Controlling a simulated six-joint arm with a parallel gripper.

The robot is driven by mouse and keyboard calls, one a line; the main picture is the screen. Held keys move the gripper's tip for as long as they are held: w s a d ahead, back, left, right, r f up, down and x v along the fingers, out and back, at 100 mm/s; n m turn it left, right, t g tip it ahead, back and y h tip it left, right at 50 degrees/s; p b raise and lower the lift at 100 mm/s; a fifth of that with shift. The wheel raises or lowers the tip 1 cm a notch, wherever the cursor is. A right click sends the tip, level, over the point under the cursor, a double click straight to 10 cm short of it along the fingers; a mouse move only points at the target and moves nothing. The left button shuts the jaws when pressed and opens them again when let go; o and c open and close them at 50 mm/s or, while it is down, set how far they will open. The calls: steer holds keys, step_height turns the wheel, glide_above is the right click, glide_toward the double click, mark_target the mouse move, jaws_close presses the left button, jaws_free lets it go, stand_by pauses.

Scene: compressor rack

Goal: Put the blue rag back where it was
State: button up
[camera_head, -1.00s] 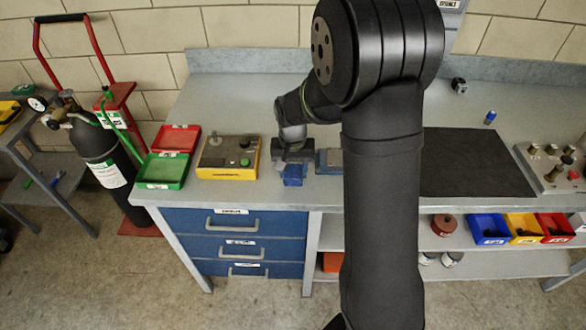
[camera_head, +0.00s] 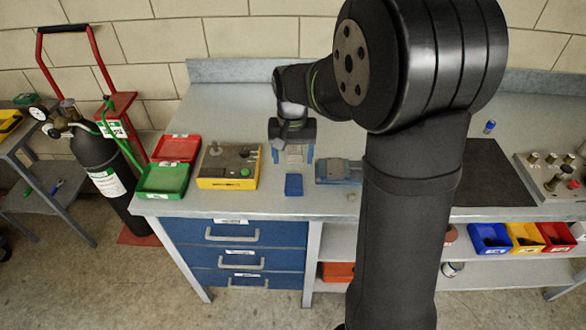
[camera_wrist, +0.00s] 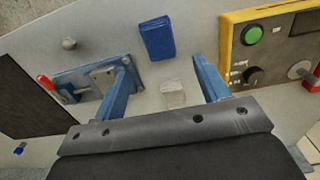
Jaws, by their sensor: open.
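The blue rag (camera_head: 293,185) lies folded on the grey bench near its front edge, between the yellow control box and a small blue fixture. In the wrist view the rag (camera_wrist: 157,38) shows flat on the bench, beyond the fingertips and clear of them. My gripper (camera_head: 293,152) is open and empty, behind the rag in the head view. In the wrist view my gripper (camera_wrist: 163,72) has its two blue fingers wide apart. A small pale block (camera_wrist: 173,93) shows on the bench between the fingers.
The yellow control box (camera_head: 230,167) stands left of the rag. The blue fixture (camera_head: 338,171), with a red-tipped handle in the wrist view, is to the right. A small knob (camera_wrist: 69,43) stands near it. Green (camera_head: 161,181) and red (camera_head: 177,148) trays are farther left.

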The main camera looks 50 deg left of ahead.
mark_target(293, 181)
step_height(293, 181, up, 3)
steer(key=shift+f, duration=0.2)
step_height(293, 181, down, 12)
steer(key=shift+f, duration=0.1)
steer(key=shift+w+r, duration=0.1)
steer(key=shift+r, duration=1.75)
